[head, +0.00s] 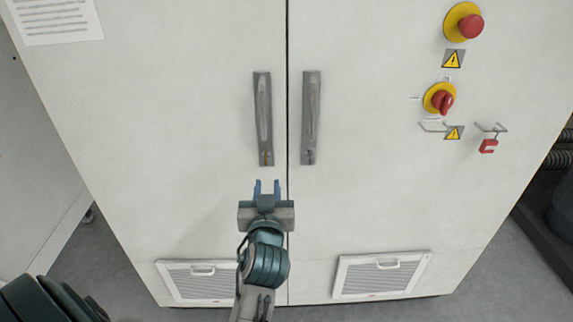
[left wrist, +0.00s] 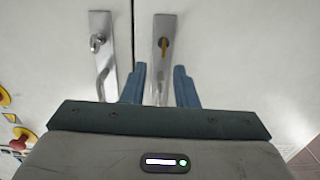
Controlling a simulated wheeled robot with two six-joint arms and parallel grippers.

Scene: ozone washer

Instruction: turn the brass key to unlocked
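The brass key (head: 265,158) sits in the lock at the lower end of the left door's handle plate (head: 263,108). In the left wrist view the brass key (left wrist: 164,48) appears upright, in line with its plate (left wrist: 165,25). My left gripper (head: 267,186) is just below the key in the head view, pointing at the door. Its two blue fingers are apart with nothing between them, as the left wrist view of the gripper (left wrist: 159,82) also shows. The key lies beyond the fingertips, apart from them. My right gripper is not in view.
The right door's handle plate (head: 311,110) stands close beside, with a grey lock (head: 310,156). A red emergency button (head: 471,26), a red rotary switch (head: 442,101) and a red padlock (head: 488,146) are at the right. Vent grilles (head: 383,274) lie low on the doors.

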